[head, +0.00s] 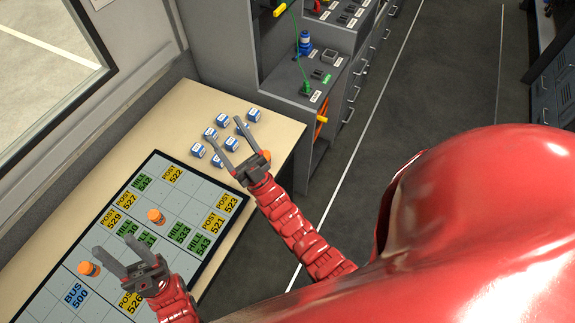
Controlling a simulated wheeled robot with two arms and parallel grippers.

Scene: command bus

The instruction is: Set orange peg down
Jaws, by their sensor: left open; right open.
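Three orange pieces show in the head view. One orange peg (88,268) stands on the gridded board (45,305), just left of my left gripper (111,244) and above the blue BUS 500 tile (75,295). A second orange peg (155,216) stands near the board's middle. A third orange piece (265,156) shows partly behind my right gripper (223,128); most of it is hidden. My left gripper is open, low over the board, with nothing visible between its fingers. My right gripper is open and empty near the blue-and-white blocks (198,149).
Yellow POST tiles (172,175) and green HILL tiles (141,183) lie on the board. Several blue-and-white blocks stand on the bare tabletop (180,105) beyond it. A grey cabinet (290,105) with connectors and cables stands behind the table's right end. A window is at left.

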